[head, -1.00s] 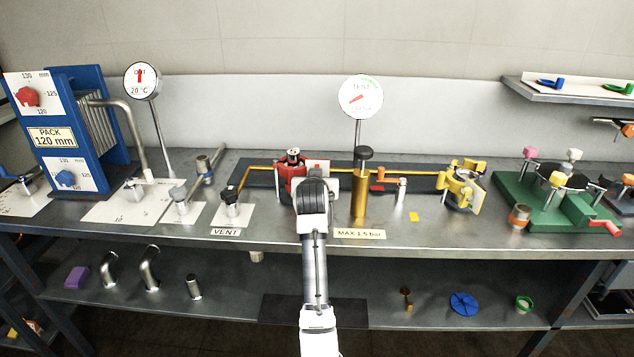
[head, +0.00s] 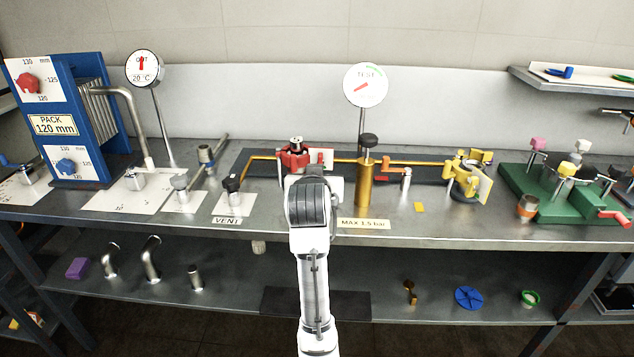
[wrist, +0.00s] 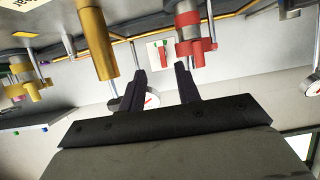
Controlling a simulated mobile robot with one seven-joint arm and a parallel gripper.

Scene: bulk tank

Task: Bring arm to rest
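My arm (head: 310,270) reaches forward from the bottom middle of the head view, its wrist (head: 308,203) in front of the bench edge. The arm hides my gripper in that view. In the wrist view, which is upside down, my gripper (wrist: 160,72) has two dark fingers standing apart with nothing held between them. Beyond the fingers are a red clamp (wrist: 190,30), a white card (wrist: 160,53) and a gauge (wrist: 152,99). In the head view the red clamp (head: 293,157) stands behind my wrist, and a brass cylinder (head: 365,185) with a black knob stands just right of it.
The steel bench (head: 440,228) carries a blue plate pack (head: 85,115) at left, a black-knobbed vent valve (head: 233,197), a yellow clamp (head: 465,180) and a green fixture (head: 550,195). A lower shelf (head: 400,275) holds loose parts. A wall shelf (head: 560,85) is upper right.

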